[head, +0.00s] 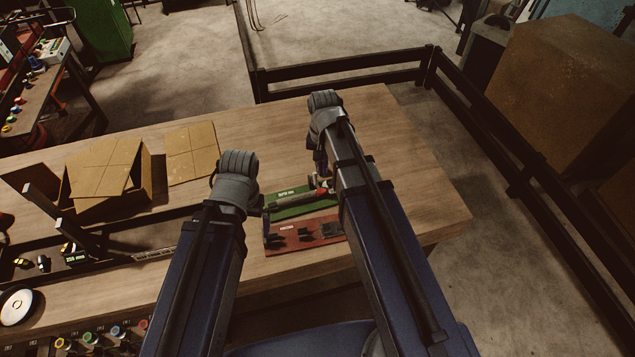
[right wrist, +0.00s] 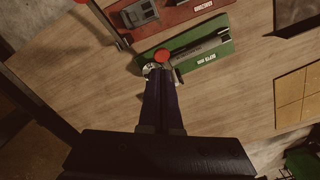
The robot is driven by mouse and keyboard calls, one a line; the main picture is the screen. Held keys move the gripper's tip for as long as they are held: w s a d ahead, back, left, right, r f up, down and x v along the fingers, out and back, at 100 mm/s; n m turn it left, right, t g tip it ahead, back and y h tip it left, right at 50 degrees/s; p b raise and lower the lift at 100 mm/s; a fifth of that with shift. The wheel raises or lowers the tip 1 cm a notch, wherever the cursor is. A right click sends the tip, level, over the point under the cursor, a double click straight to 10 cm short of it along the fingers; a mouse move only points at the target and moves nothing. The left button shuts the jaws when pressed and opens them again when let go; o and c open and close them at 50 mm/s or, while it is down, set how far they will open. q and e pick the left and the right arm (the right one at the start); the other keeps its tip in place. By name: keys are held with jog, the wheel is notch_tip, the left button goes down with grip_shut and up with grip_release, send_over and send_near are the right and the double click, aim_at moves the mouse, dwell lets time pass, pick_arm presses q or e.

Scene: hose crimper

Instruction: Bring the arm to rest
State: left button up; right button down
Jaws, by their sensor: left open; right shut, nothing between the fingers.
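My right arm reaches forward over the table, and its gripper (head: 319,165) hangs below the wrist, partly hidden by the arm. In the right wrist view the right gripper (right wrist: 163,78) is shut and empty, its tips close to a red round knob (right wrist: 162,55) at the end of the green board (right wrist: 222,49); I cannot tell whether they touch. My left gripper (head: 259,205) is open, mostly hidden by its wrist, left of the green board (head: 290,208). A tool with a red part (head: 318,194) lies on the green board.
A red board (head: 306,240) with dark blocks lies in front of the green one. An open cardboard box (head: 103,172) and a cardboard sheet (head: 192,152) are at the left. Black rails (head: 345,73) stand beyond the table (head: 390,125). The table's far right is clear.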

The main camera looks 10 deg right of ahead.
pick_arm(q)
notch_tip(320, 180, down, 18)
jog(key=b, duration=1.7)
jog(key=shift+r+b, duration=0.15)
jog(key=shift+b, duration=0.15)
pick_arm(e)
jog(key=s+a+f+n, duration=0.3)
jog(key=s+f, duration=0.1)
jog(key=f, duration=0.1)
jog(key=s+a+f+n, duration=0.3)
jog(key=s+f, duration=0.2)
jog(key=f, duration=0.1)
jog(key=s+a+f+n+h, duration=0.1)
jog(key=s+a+f+n, duration=0.1)
jog(key=s+a+f, duration=0.2)
jog(key=shift+s+f+n, duration=0.15)
jog(key=shift+f+n, duration=0.05)
jog(key=shift+f, duration=0.45)
jog(key=shift+s+f+n, duration=0.1)
jog(key=shift+f+n, duration=0.1)
jog(key=shift+f, duration=0.4)
pick_arm(q)
jog(key=shift+f+b, duration=0.3)
pick_arm(e)
jog(key=shift+s+a+f+n, duration=0.25)
jog(key=shift+s+n, duration=0.05)
jog(key=shift+s, duration=0.15)
